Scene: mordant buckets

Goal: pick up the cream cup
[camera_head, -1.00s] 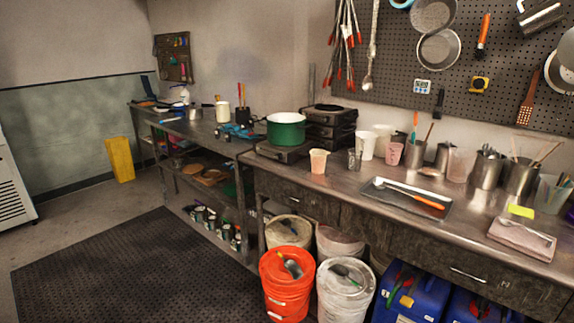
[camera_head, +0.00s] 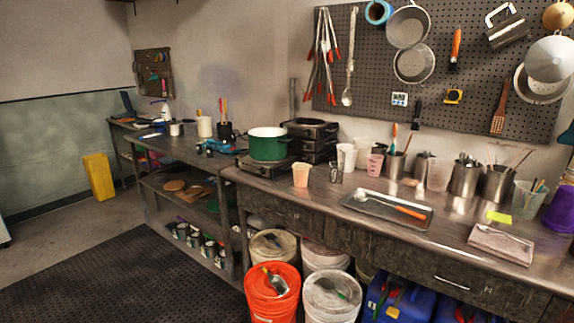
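A cream-coloured cup (camera_head: 205,127) stands upright on the far left bench, beside a dark holder (camera_head: 226,133) with tools in it. Other pale cups stand on the near bench: a peach cup (camera_head: 300,174) near its left end, a tall white cup (camera_head: 346,157) and a translucent cup (camera_head: 363,149) behind it. I cannot tell for sure which of these is the cream cup. My gripper is not in view.
A green pot (camera_head: 268,144) sits on a burner (camera_head: 250,168) between the cups. A metal tray (camera_head: 372,221) lies on the near bench. An orange bucket (camera_head: 268,306) and a white bucket (camera_head: 318,304) stand below. The dark floor mat (camera_head: 110,285) is clear.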

